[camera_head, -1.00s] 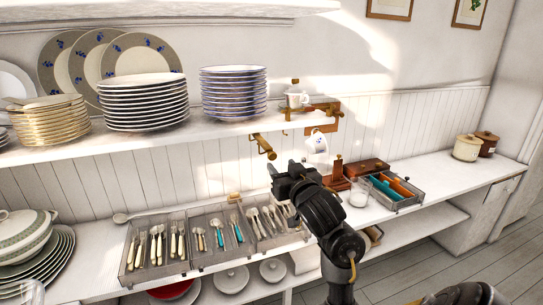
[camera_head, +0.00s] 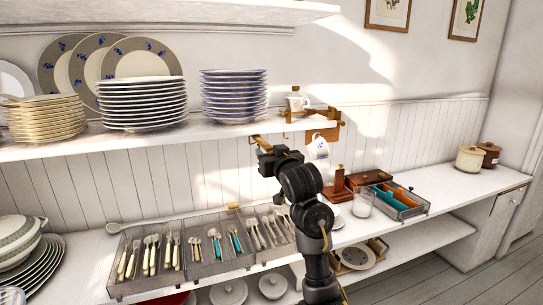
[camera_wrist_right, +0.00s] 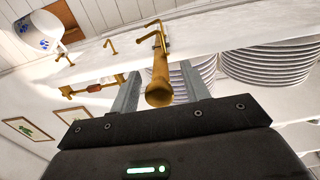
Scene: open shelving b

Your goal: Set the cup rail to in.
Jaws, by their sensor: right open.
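The brass cup rail (camera_head: 263,141) sticks out from under the upper shelf's front edge. In the right wrist view, its round-ended brass bar (camera_wrist_right: 158,85) points toward the camera between my two fingers. My right gripper (camera_wrist_right: 160,72) is open, with one finger on each side of the bar; I cannot tell whether either finger touches it. In the head view, the right gripper (camera_head: 265,152) is just below the rail's end, and its fingers are mostly hidden. A white cup with blue marks (camera_head: 320,147) hangs under the shelf to the right. My left gripper is not in view.
Stacked plates (camera_head: 234,95) stand on the upper shelf (camera_head: 190,132) above. Cutlery trays (camera_head: 200,250) lie on the counter below. A glass (camera_head: 362,198), a brown box (camera_head: 370,177) and a divided tray (camera_head: 402,205) stand right of my arm. Brass hooks (camera_wrist_right: 110,45) show in the wrist view.

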